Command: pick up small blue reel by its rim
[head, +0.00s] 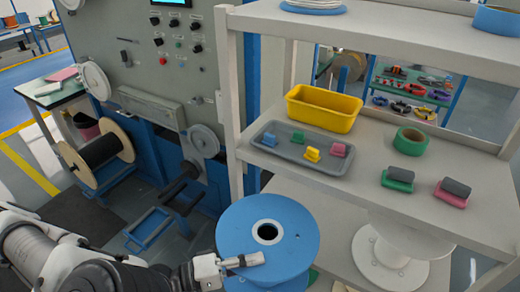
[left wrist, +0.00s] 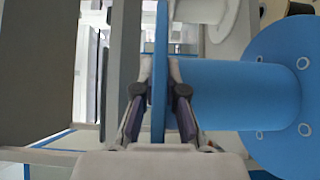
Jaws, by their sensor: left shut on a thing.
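The small blue reel (head: 285,222) shows in the head view at the bottom middle, with its round flange facing up and a dark hole in its centre. My left gripper (head: 243,261) is at the near left part of its rim. In the left wrist view the rim (left wrist: 160,65) stands between the two fingers of my left gripper (left wrist: 160,95), one on each side, shut on it. The reel's blue core (left wrist: 240,95) and far flange (left wrist: 290,90) extend to the right there. My right gripper is not in view.
A white shelf rack (head: 237,125) stands just behind and to the right of the reel. Its shelf holds a yellow bin (head: 323,108), a grey tray (head: 270,154) and a green tape roll (head: 411,141). A white reel (head: 385,255) is on the lower level at right.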

